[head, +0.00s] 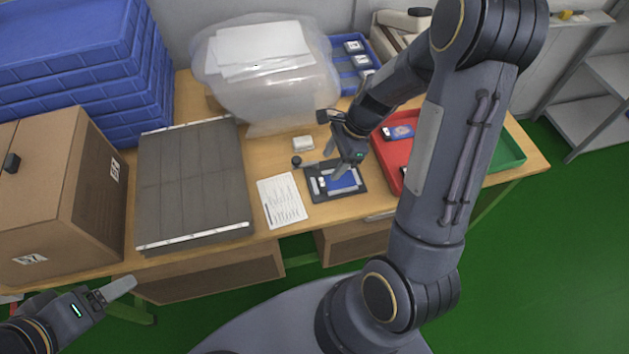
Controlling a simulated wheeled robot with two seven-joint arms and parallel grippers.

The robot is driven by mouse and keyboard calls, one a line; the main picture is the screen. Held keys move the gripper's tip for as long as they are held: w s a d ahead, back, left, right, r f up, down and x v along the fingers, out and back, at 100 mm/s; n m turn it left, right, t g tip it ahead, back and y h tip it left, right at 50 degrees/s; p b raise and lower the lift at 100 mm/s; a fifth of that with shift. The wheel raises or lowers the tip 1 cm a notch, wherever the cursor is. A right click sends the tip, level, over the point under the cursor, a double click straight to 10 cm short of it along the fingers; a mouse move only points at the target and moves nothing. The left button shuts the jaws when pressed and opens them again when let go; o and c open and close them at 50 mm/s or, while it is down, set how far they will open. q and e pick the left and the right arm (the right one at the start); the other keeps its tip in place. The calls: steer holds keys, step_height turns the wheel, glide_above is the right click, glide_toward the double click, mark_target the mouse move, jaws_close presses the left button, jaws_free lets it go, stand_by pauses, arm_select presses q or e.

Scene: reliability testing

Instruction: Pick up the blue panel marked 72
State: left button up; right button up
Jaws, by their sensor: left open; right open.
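A blue panel (343,182) lies in a dark fixture (322,193) near the table's front edge. Another blue panel (403,131) with a reddish patch lies in the red tray (379,142). I cannot read a 72 on either one. My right gripper (342,168) points down just over the fixture's blue panel. It is open, and its fingers hide part of that panel; I cannot tell whether they touch it. My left gripper (118,290) is open and empty at the lower left, in front of the table.
A printed sheet (282,200) and a small white block (303,143) lie left of the fixture. A grey ribbed board (193,185), a cardboard box (92,190) and stacked blue crates (75,60) fill the left. A plastic bag (265,75) stands behind. A green tray (508,150) is at right.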

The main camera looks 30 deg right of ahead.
mark_target(320, 182)
steer(key=x, duration=0.7)
steer(key=shift+s+a+f, duration=0.1)
steer(key=shift+s+a, duration=0.05)
steer(key=shift+s, duration=0.05)
steer(key=shift+c, duration=0.2)
steer(key=c, duration=0.7)
